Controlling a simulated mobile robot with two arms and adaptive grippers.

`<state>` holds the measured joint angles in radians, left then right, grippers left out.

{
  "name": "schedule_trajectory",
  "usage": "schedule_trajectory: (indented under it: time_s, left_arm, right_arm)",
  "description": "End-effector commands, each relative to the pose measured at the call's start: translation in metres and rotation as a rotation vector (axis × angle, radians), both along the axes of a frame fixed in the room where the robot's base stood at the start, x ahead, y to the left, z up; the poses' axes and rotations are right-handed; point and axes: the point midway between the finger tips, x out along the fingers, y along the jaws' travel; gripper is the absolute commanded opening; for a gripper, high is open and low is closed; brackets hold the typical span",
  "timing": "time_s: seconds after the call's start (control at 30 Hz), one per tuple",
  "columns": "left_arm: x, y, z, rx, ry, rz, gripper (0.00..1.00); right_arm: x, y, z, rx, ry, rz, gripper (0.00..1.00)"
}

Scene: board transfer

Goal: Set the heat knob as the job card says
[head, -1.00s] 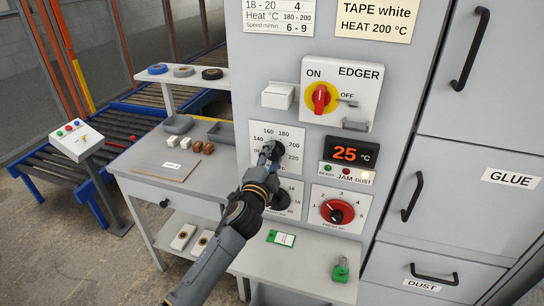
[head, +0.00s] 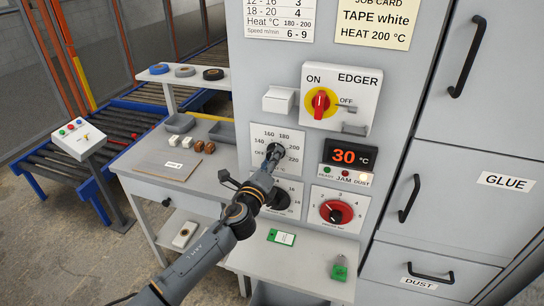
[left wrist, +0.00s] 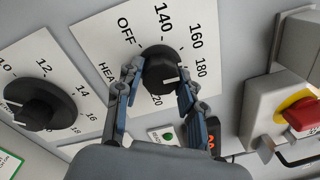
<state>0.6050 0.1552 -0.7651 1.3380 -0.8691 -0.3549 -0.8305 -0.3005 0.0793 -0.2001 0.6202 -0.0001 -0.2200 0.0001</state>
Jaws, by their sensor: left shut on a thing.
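The black heat knob (left wrist: 158,70) sits on a white dial plate (left wrist: 85,28) marked OFF and 140 to 220. My left gripper (left wrist: 155,85) is shut on the knob, one finger on each side. A white pointer line shows on the knob face on the side of the higher numbers; the exact mark is unclear, and the 200 label is hidden by a finger. In the head view my left gripper (head: 268,166) covers part of the knob. The job card (head: 373,22) reads "TAPE white, HEAT 200 °C". The display (head: 350,155) reads 30 °C. My right gripper is not in view.
A second black knob (left wrist: 40,103) sits close beside the heat knob. A red knob (head: 336,212) and a red-yellow ON/OFF switch (head: 320,103) are to the right. A shelf below holds a green-white card (head: 281,237) and a green padlock (head: 339,270).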

Motion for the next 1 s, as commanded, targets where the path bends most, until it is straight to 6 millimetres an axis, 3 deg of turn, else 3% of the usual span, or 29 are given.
schedule_trajectory:
  time_s: [1.0]
  left_arm:
    - [0.0,0.002,0.001,0.882,-0.283,-0.002,0.07]
  right_arm:
    - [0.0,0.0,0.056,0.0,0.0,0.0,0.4]
